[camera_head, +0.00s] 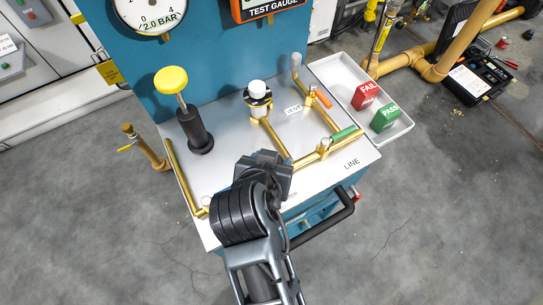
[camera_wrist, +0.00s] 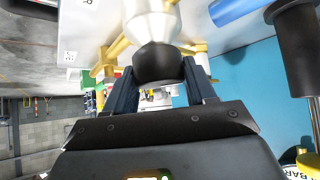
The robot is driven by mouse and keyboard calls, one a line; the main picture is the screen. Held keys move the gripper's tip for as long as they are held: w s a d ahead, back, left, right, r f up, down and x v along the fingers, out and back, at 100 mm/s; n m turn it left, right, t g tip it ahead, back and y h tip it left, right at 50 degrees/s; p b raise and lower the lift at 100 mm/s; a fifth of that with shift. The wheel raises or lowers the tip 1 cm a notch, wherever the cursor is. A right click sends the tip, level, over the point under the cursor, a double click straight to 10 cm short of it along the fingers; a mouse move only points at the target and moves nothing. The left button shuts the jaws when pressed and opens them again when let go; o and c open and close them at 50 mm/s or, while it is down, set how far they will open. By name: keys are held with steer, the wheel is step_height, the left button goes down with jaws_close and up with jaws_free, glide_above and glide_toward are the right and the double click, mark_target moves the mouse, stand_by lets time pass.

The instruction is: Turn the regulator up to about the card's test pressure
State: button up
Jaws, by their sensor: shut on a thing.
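My gripper (camera_head: 268,165) is over the front middle of the steel bench top (camera_head: 320,185). In the wrist view my gripper (camera_wrist: 160,80) has its two dark fingers shut on a black round knob (camera_wrist: 158,66). The knob sits on the end of a pale silver regulator body (camera_wrist: 150,22). In the head view my wrist hides most of the regulator. The test gauge (camera_head: 268,12) is cut off at the top edge, and its reading is out of sight. A white dial (camera_head: 150,14) marked 2.0 BAR is also partly cut off. I cannot make out the card.
A yellow-topped black pump (camera_head: 190,125) stands at the left. A white-topped brass fitting (camera_head: 258,92), an orange lever (camera_head: 323,98) and a green lever (camera_head: 343,133) are to the right. A white tray (camera_head: 345,75) holds red FAIL and green PASS blocks. A black handle (camera_head: 330,222) juts out in front.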

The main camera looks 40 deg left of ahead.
steer(key=shift+w+m, duration=0.1)
steer(key=shift+m, duration=0.2)
steer(key=o, duration=1)
steer(key=shift+c, duration=0.2)
steer(key=v, duration=0.7)
steer(key=shift+s+r+b, duration=0.3)
steer(key=shift+s, duration=0.05)
steer(key=s+d+f+m+t, duration=0.1)
steer(key=s+d+f, duration=0.15)
steer(key=d, duration=0.75)
steer(key=s+d+f+m+t, duration=0.15)
steer(key=s+d, duration=0.25)
steer(key=d, duration=0.6)
steer(key=s+d+r+m+t+h, duration=0.1)
steer(key=s+d+r+t+h, duration=0.1)
steer(key=s+d+r, duration=0.3)
steer(key=s+d+r+m+t+h, duration=0.1)
steer(key=s+d+r, duration=0.4)
steer(key=d, duration=0.7)
steer(key=shift+s+r+t+h, duration=0.3)
steer(key=shift+s+t+h, duration=0.1)
steer(key=shift+t, duration=0.15)
